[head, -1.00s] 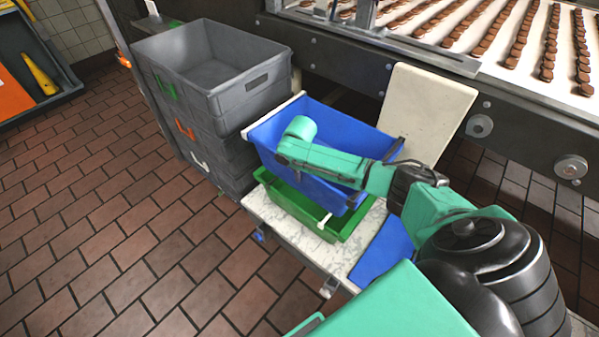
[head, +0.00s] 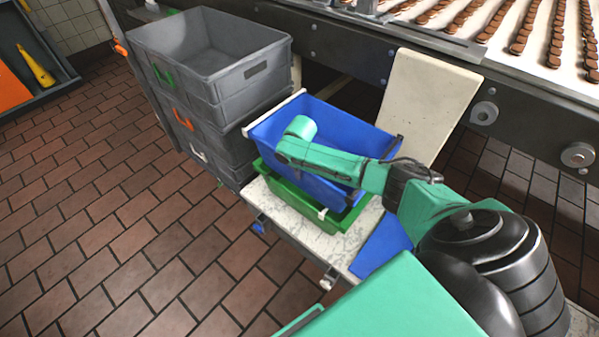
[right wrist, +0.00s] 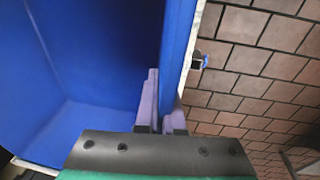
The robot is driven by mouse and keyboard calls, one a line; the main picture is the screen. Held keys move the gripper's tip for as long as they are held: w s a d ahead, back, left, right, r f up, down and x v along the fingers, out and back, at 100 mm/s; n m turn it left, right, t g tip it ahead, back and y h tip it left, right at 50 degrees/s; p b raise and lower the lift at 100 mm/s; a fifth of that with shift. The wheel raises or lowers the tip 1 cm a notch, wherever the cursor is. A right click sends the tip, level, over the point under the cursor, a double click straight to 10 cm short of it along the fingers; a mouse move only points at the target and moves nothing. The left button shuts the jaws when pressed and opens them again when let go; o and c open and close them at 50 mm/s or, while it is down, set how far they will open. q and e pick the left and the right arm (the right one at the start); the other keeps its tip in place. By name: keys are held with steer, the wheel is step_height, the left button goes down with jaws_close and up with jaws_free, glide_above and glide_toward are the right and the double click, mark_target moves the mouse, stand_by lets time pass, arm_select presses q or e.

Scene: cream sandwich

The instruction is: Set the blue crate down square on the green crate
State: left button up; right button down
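The blue crate (head: 345,124) is over the green crate (head: 287,198), its lower part overlapping the green crate's opening in the head view. It looks a little turned and shifted; I cannot tell whether it touches the green crate. The green crate rests on a pale marbled stand. My right arm reaches across the blue crate, hiding part of it and most of the gripper. In the right wrist view, the fingers of my right gripper (right wrist: 163,102) straddle the wall of the blue crate (right wrist: 105,60), closed on it. My left gripper is not in view.
Stacked grey crates (head: 205,60) stand close on the left. A cream board (head: 425,105) leans behind, below the conveyor (head: 460,25) with its chocolate rows. A blue sheet (head: 382,248) lies on the stand (head: 335,255) at right. The brick floor at left is clear.

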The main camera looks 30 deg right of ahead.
steer(key=shift+w+r, duration=0.1)
steer(key=shift+r, duration=0.05)
steer(key=c, duration=1)
jaws_free()
steer(key=shift+o, duration=0.2)
steer(key=shift+s, duration=0.2)
step_height(320, 180, up, 14)
steer(key=s+a+p, duration=0.1)
steer(key=s+p, duration=0.1)
steer(key=p, duration=0.1)
steer(key=shift+r, duration=0.2)
steer(key=shift+a, duration=0.1)
